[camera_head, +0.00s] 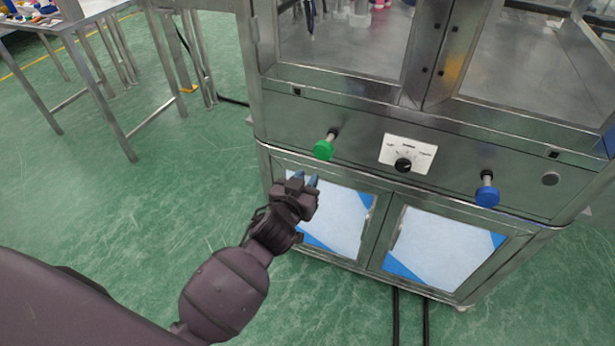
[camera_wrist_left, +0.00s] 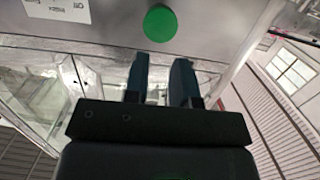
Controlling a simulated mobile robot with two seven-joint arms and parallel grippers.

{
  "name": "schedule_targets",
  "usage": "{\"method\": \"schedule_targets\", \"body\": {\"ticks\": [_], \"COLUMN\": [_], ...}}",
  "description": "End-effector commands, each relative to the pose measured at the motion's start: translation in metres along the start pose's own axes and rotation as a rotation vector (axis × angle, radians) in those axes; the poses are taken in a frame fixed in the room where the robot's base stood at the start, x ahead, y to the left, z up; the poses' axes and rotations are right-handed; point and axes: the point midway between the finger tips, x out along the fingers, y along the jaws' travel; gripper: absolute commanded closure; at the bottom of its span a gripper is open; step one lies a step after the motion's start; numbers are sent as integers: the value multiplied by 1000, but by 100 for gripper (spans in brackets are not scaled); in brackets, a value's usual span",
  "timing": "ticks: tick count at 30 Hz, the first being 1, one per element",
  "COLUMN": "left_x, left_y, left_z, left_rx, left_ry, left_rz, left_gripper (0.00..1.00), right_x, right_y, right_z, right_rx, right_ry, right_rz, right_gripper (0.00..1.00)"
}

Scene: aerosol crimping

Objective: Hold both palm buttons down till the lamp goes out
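A green palm button (camera_head: 323,150) sticks out from the left part of the steel machine's front panel. A blue palm button (camera_head: 487,195) sticks out further right on the same panel. My left gripper (camera_head: 304,180) is just below and left of the green button in the head view, apart from it. In the left wrist view its two fingers (camera_wrist_left: 160,78) stand with a gap between them and nothing in it; the green button (camera_wrist_left: 161,24) shows just beyond the fingertips. My right gripper is in neither view. I cannot pick out a lit lamp.
A black rotary knob (camera_head: 403,165) on a white plate sits between the buttons. A steel table (camera_head: 75,22) stands at upper left. Green floor is free left of the machine.

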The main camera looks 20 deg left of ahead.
Motion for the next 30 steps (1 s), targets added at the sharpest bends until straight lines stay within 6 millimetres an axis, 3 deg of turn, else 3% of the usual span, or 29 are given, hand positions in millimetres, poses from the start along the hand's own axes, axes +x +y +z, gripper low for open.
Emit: {"method": "schedule_targets", "body": {"ticks": [1, 7, 11, 30], "left_x": [5, 24, 29, 33], "left_y": [-1, 20, 30, 36], "left_z": [-9, -55, -68, -74], "left_rx": [14, 134, 374, 1412], "left_ry": [18, 103, 109, 60], "left_rz": [6, 100, 119, 104], "left_gripper": [68, 37, 17, 17], "right_x": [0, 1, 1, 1], "right_y": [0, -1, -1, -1], "right_z": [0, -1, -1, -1], "right_rx": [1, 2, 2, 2], "right_ry": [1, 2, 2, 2], "right_rz": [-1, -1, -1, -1], "right_gripper": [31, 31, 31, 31]}}
